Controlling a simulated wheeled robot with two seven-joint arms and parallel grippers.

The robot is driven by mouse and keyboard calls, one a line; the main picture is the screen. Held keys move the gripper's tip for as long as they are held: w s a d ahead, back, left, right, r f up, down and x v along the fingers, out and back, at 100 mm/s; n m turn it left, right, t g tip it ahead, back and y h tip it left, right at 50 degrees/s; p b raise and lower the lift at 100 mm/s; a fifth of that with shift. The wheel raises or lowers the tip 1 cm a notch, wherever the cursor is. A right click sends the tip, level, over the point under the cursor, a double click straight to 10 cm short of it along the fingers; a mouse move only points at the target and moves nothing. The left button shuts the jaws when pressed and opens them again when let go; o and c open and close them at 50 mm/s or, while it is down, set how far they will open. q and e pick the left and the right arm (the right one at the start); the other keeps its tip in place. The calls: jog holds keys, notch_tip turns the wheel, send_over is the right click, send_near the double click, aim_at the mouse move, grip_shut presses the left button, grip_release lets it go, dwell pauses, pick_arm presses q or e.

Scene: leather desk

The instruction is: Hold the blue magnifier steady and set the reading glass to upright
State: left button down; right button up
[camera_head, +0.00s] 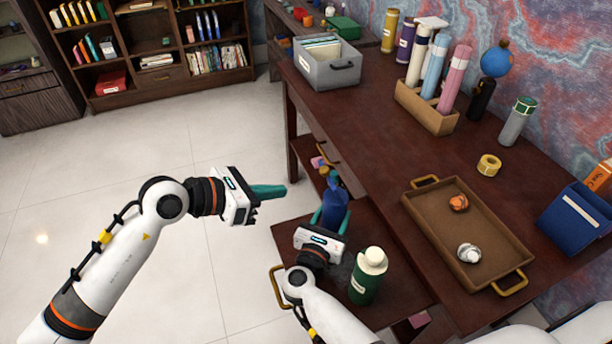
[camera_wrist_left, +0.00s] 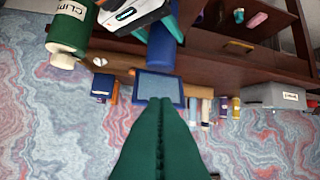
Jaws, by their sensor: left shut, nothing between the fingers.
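The blue magnifier (camera_head: 334,207) stands at the left edge of the low side surface. In the left wrist view its blue body (camera_wrist_left: 161,50) ends in a blue-framed square reading glass (camera_wrist_left: 158,88); its exact tilt I cannot tell. My right gripper (camera_head: 333,218) has its teal fingers on both sides of the blue body, seemingly closed on it; the contact is partly hidden. My left gripper (camera_head: 284,190) is shut and empty, its green fingers pointing at the magnifier from the left, with a gap in the head view. In the left wrist view its fingertips (camera_wrist_left: 158,103) appear just before the glass.
A green bottle with a white cap (camera_head: 368,275) stands close to my right gripper. The brown tray (camera_head: 413,213) holds two small items on the desk. A grey file box (camera_head: 325,72) stands at the far end. Open floor lies around my left arm.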

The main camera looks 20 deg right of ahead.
aim_at(330, 181)
pick_arm(q)
jog(key=w+d, duration=0.1)
jog(key=d, duration=0.6)
jog(key=shift+w+d, duration=0.15)
jog(key=shift+w, duration=0.2)
jog(key=shift+f, duration=0.1)
